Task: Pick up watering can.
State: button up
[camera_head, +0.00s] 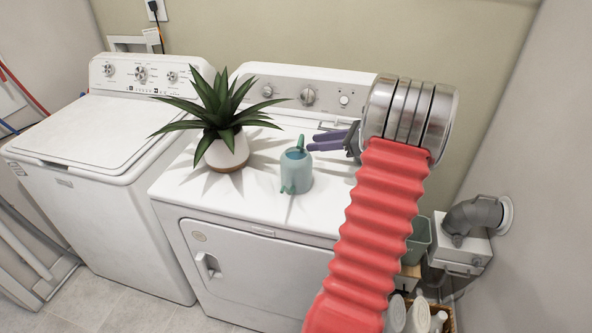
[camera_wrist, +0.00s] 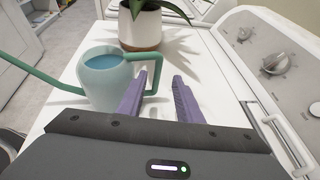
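The teal watering can (camera_head: 296,172) stands upright on top of the white dryer (camera_head: 262,190), to the right of the potted plant. It also shows in the wrist view (camera_wrist: 104,82), left of my fingers, with its long spout to the left and its handle towards the fingers. My gripper (camera_head: 318,142) has purple fingers and reaches in from the right, close to the can's handle. In the wrist view my gripper (camera_wrist: 165,80) is open with an empty gap between its fingers. The left finger is at or in front of the handle; contact cannot be told.
A spiky green plant in a white pot (camera_head: 227,152) stands left of the can. The dryer's control panel (camera_head: 308,93) rises behind. A washing machine (camera_head: 95,135) stands to the left. A green bin (camera_head: 419,240) and a grey vent pipe (camera_head: 472,216) are at the right.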

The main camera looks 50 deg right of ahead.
jog(key=shift+w+a+f, duration=0.1)
jog(key=shift+w+f, duration=0.1)
jog(key=shift+w, duration=0.25)
jog(key=shift+a+x, duration=0.2)
jog(key=shift+x, duration=2.4)
jog(key=shift+s, duration=0.1)
jog(key=shift+c, duration=0.5)
grip_shut()
